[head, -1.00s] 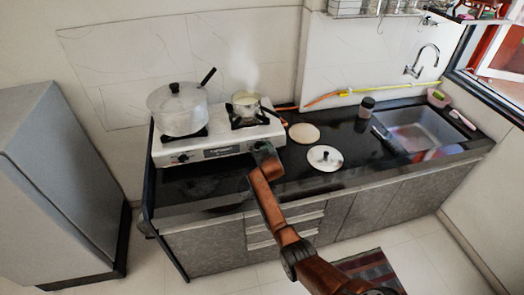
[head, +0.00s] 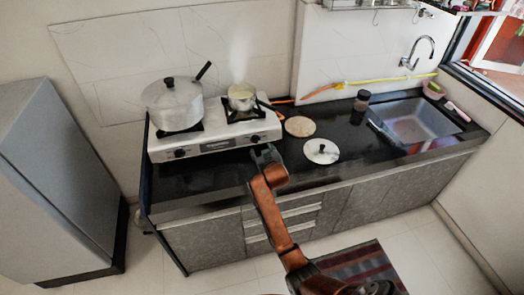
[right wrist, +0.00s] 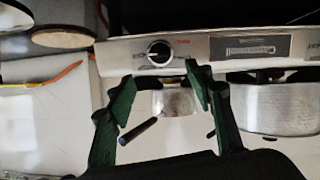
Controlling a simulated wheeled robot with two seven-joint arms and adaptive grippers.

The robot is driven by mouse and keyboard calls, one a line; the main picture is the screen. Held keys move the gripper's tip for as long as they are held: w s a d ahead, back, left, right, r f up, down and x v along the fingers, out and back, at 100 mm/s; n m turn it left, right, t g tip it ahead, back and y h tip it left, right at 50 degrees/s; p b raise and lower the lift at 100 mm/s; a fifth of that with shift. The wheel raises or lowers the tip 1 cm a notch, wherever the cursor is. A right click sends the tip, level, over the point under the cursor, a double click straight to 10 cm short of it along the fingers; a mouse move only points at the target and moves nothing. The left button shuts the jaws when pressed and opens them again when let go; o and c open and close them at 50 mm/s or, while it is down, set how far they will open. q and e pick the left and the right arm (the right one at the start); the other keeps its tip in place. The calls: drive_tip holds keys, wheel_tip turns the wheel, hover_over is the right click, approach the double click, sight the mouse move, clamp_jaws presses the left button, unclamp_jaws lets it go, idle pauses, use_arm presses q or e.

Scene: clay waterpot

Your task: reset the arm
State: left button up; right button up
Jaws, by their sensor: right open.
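My right arm reaches up from the bottom of the head view. Its gripper (head: 265,154) is in front of the white stove (head: 215,147), near the right knob, apparently apart from the stove. In the right wrist view the gripper's green fingers (right wrist: 160,78) are spread with nothing between them. The stove's knob (right wrist: 160,53) and a small pot (right wrist: 174,102) show beyond them. The small pot (head: 241,97) steams on the right burner. My left gripper is not in view.
A large lidded pot (head: 172,106) stands on the left burner. A round board (head: 300,126), a white lid (head: 321,151) and a dark jar (head: 361,101) are on the black counter (head: 210,177). The sink (head: 418,124) is at right. A grey cabinet (head: 55,185) stands at left.

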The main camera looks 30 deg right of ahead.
drive_tip(key=shift+s+f, duration=0.1)
idle(0.4)
